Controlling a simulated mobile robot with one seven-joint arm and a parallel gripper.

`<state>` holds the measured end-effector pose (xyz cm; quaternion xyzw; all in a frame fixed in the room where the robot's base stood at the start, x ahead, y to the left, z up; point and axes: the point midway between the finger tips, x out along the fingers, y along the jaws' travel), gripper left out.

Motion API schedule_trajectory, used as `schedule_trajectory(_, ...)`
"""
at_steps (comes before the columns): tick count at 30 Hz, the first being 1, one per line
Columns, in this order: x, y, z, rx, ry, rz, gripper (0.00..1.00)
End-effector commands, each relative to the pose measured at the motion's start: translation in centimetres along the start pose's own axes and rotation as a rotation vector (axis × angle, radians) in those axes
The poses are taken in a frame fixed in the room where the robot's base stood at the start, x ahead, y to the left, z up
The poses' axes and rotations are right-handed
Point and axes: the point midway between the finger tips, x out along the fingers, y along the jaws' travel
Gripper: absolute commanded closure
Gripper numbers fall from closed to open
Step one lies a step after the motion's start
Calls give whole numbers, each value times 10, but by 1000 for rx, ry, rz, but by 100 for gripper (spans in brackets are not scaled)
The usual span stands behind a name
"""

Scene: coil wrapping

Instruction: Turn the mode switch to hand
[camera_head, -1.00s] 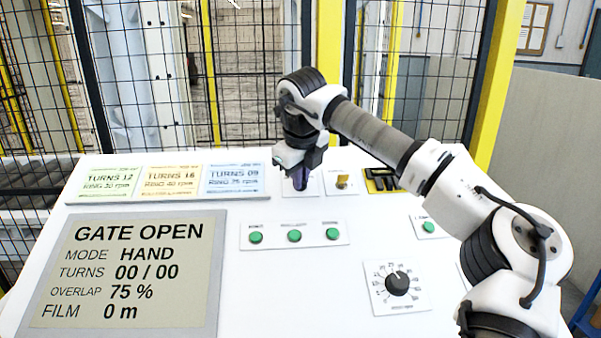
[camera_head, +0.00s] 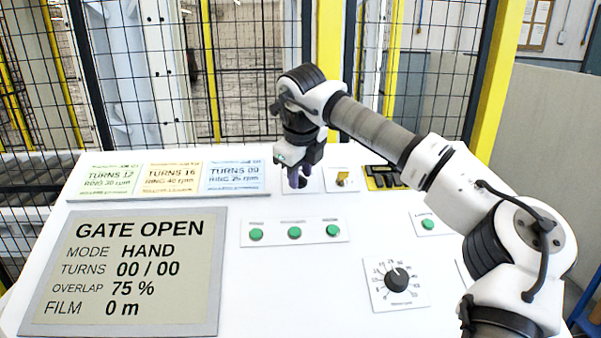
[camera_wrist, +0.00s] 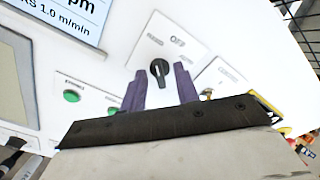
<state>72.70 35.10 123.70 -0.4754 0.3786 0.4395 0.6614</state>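The mode switch (camera_wrist: 159,72) is a black rotary knob on a white plate, seen in the wrist view with OFF printed beyond it. The smaller labels on its plate are too blurred to read, and I cannot tell for sure which one the knob points to. My gripper (camera_wrist: 161,84) has two purple fingers apart, one on each side of the knob in this view, with visible gaps and no clear contact. In the head view my gripper (camera_head: 297,178) points down at the panel and largely hides the switch. The display (camera_head: 128,268) reads GATE OPEN, MODE HAND.
Three green buttons (camera_head: 294,232) sit in front of my gripper. A yellow key-like switch (camera_head: 342,178) and a yellow-black part (camera_head: 381,178) are to its right. A numbered dial (camera_head: 397,279) is nearer. Recipe cards (camera_head: 167,179) lie left. A mesh fence stands behind.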

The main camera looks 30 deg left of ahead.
Motion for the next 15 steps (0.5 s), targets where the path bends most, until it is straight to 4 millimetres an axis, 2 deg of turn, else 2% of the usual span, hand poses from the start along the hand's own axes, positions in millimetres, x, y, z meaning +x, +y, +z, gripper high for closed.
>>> schedule_trajectory(8,-1,0,-1,1,2,1,69)
schedule_trajectory(11,-9,0,-1,2,2,0,69)
schedule_trajectory(15,-34,0,-1,1,1,-3,69)
